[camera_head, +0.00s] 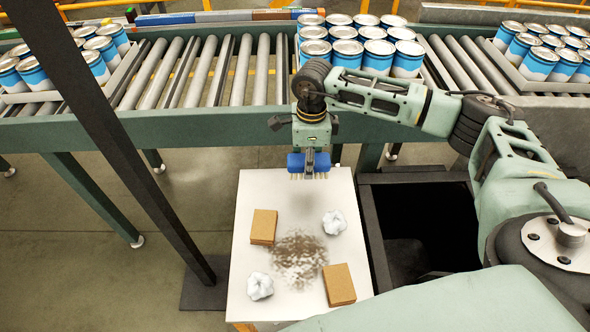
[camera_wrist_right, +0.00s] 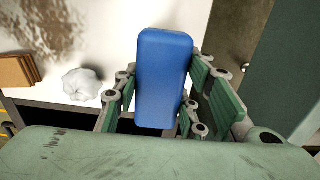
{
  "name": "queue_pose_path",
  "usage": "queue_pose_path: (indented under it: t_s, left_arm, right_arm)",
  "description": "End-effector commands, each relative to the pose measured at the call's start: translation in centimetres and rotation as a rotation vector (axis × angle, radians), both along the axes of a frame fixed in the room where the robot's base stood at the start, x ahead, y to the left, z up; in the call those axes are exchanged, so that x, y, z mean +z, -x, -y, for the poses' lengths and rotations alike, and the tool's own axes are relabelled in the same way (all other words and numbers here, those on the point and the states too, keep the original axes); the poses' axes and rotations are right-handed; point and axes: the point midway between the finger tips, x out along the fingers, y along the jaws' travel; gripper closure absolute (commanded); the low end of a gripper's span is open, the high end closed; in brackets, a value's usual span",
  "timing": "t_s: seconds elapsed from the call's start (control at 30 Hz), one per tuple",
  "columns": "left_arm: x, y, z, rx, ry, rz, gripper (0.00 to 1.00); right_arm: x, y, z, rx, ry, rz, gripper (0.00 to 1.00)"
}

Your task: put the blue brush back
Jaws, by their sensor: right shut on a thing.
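The blue brush (camera_head: 296,163) is in my right gripper (camera_head: 309,158), above the far edge of a white table (camera_head: 245,205). Its blue body is level and pale bristles point down. In the right wrist view the blue brush (camera_wrist_right: 163,75) sits between the green fingers of my right gripper (camera_wrist_right: 160,100), which are shut on it. A brown dirt patch (camera_head: 299,259) lies on the table, nearer than the brush. My left gripper is not in view.
On the table are two brown cardboard stacks (camera_head: 263,226) (camera_head: 339,284) and two crumpled white papers (camera_head: 334,222) (camera_head: 260,286). A dark open bin (camera_head: 425,215) stands to the right. Behind runs a roller conveyor (camera_head: 205,75) with trays of blue-and-white cans (camera_head: 345,52). A dark post (camera_head: 120,150) crosses the left side.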

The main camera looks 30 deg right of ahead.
Motion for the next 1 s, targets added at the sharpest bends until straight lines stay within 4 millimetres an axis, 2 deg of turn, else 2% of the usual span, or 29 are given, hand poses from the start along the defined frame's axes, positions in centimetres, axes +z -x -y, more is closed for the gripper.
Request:
queue_pose_path:
  t_s: [0.03, 0.13, 0.23, 0.33, 0.47, 0.6, 0.77, 0.97, 1.0]
  left_arm:
    - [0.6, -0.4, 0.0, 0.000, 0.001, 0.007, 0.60]
    - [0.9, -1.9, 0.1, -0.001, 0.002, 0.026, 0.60]
    - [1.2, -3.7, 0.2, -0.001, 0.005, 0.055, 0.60]
    - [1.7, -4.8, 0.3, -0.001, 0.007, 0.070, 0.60]
    - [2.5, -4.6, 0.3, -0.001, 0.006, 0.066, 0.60]
    - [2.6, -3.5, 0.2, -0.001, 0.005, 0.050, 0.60]
    - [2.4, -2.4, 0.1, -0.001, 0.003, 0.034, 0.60]
    - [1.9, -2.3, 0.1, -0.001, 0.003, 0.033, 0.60]
    - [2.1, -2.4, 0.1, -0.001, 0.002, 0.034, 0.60]
  right_arm:
    - [-0.3, -0.5, -1.0, 0.002, 0.000, -0.002, 0.86]
    - [-1.2, -1.3, -2.0, 0.000, 0.000, -0.001, 0.86]
    - [-1.7, -1.7, -2.5, -0.002, 0.001, 0.000, 0.86]
    - [-2.5, -1.7, -2.7, -0.002, 0.002, -0.003, 0.86]
    - [-4.5, -1.6, -2.6, -0.003, 0.002, -0.003, 0.86]
    - [-5.8, -1.7, -2.6, -0.001, 0.001, 0.000, 0.86]
    - [-5.9, -1.7, -2.6, -0.001, 0.000, 0.001, 0.86]
    - [-6.4, -1.7, -2.6, -0.001, 0.001, 0.000, 0.86]
    - [-6.2, -1.7, -2.6, -0.001, 0.001, 0.000, 0.59]
